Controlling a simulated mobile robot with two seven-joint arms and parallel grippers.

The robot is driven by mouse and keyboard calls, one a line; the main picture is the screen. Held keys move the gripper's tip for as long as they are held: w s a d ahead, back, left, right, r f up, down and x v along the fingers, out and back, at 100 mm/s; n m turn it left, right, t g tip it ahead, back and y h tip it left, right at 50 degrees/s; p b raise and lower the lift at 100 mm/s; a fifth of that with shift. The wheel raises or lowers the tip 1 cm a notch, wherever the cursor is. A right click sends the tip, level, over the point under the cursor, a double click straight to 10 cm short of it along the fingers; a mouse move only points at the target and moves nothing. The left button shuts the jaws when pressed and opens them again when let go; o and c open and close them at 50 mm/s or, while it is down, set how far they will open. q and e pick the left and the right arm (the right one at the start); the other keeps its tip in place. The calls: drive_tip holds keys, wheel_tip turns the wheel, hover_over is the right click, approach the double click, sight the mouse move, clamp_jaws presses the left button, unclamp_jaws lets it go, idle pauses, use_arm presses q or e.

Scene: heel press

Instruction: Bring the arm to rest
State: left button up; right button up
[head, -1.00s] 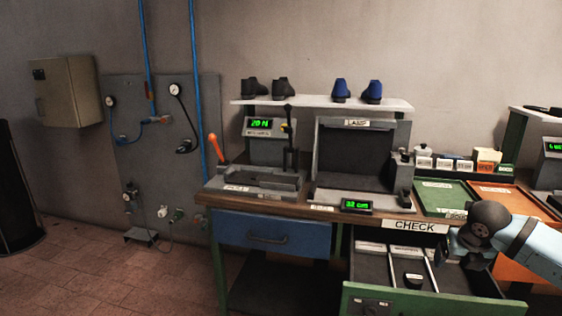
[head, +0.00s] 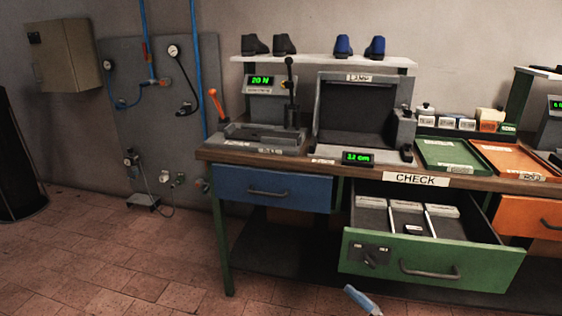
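Neither of my grippers shows in the head view. Only a small light-blue piece of one of my arms (head: 362,300) shows at the bottom edge, in front of the green drawer; which arm it belongs to I cannot tell. The green drawer (head: 430,262) under the CHECK label stands pulled out, with white dividers and a small dark item inside. The heel press (head: 262,138) with its orange lever and a 20 N display stands on the bench. The lamp box (head: 357,115) stands beside it, with a small green-lit cm display in front.
The workbench (head: 330,168) has a closed blue drawer (head: 272,190) at left and an orange drawer (head: 530,217) at right. Green (head: 453,158) and orange (head: 520,160) trays lie on top. Black and blue shoes sit on the shelf (head: 320,60).

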drive_tip(key=s+d+f+m+t+h+b, duration=0.15)
drive_tip(key=s+f+m+h, duration=0.25)
drive_tip(key=f+m+h, duration=0.4)
drive_tip(key=s+d+f+m+g+h+b, duration=0.1)
drive_tip(key=s+d+f+m+h, duration=0.3)
drive_tip(key=m, duration=0.5)
use_arm(q)
drive_tip(key=s+a+r+g+y+p, duration=0.1)
drive_tip(key=r+p, duration=0.5)
drive_tip(key=p, duration=1)
drive_tip(key=s+a+r+g+y+p, duration=0.1)
drive_tip(key=r+p, duration=0.6)
drive_tip(key=p, duration=1)
drive_tip(key=shift+s+a+r+g, duration=0.15)
drive_tip(key=shift+s+a+g, duration=0.35)
drive_tip(key=shift+s+a, duration=0.55)
use_arm(e)
drive_tip(key=s+d+r+g+h, duration=0.2)
drive_tip(key=s+d+r+g, duration=0.1)
drive_tip(key=r, duration=0.8)
drive_tip(key=shift+d+h, duration=0.3)
drive_tip(key=shift+d, duration=0.6)
